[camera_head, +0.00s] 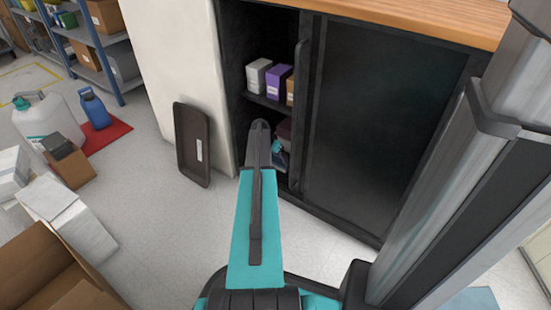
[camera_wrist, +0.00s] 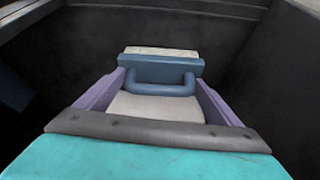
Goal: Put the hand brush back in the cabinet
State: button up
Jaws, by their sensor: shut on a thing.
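My gripper (camera_wrist: 160,82) reaches into the open left part of the dark cabinet (camera_head: 385,120). In the wrist view its two purple fingers are shut on the hand brush (camera_wrist: 160,65), a blue block with a looped handle and a pale strip along its far edge. The brush is between dark cabinet walls; whether it touches the floor or a shelf cannot be told. In the head view my arm covers most of the gripper and brush, with only a small teal and pale part showing in the opening.
A shelf (camera_head: 268,101) inside holds white, purple and orange boxes. A dark tray (camera_head: 191,145) leans on the white side panel left of the opening. Cartons (camera_head: 45,270), a white jug (camera_head: 48,120) and a blue bottle (camera_head: 95,108) stand on the left. Floor before the cabinet is clear.

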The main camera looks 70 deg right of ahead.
jog(key=shift+f, duration=0.1)
dwell(0.3)
jog(key=o, duration=0.9)
jog(key=shift+o, duration=0.2)
jog(key=p+v, duration=0.4)
jog(key=v, duration=0.8)
jog(key=shift+w+a+p, duration=0.1)
jog(key=shift+p, duration=0.2)
